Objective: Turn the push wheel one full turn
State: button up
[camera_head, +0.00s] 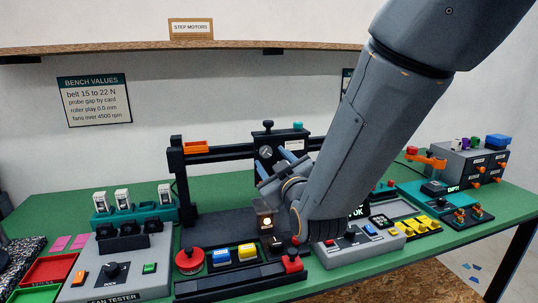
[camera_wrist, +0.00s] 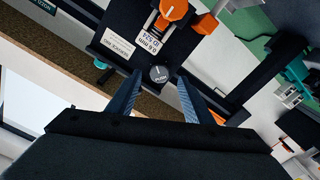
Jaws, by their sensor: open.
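The push wheel (camera_wrist: 159,74) is a small grey round knob with a white pointer line and the word PUSH below it. It sits on a dark carriage plate (camera_wrist: 128,70) in the wrist view. My gripper (camera_wrist: 160,82) is open, with one finger to each side of the wheel; whether the fingers touch it I cannot tell. In the head view my gripper (camera_head: 279,165) is in front of the black carriage (camera_head: 267,146) on the printer's gantry. The wheel is hidden there behind my gripper and arm.
Orange knob (camera_wrist: 173,9) and orange part (camera_wrist: 204,23) are near the wheel. A shelf (camera_head: 110,49) runs above.

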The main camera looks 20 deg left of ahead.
aim_at(266, 154)
jog(key=shift+x, duration=1.55)
jog(key=shift+d, duration=0.1)
jog(key=shift+c, duration=0.5)
jog(key=c, duration=1)
jog(key=shift+m, duration=0.3)
jog(key=m+b, duration=0.3)
jog(key=m, duration=0.1)
jog(key=shift+f+m, duration=0.15)
jog(key=shift+m, duration=0.15)
jog(key=m+b, duration=0.4)
jog(key=m, duration=0.2)
jog(key=m+b, duration=0.5)
jog(key=m, duration=0.1)
jog(key=shift+s+m, duration=0.1)
jog(key=shift+m, duration=0.2)
jog(key=m+b, duration=0.4)
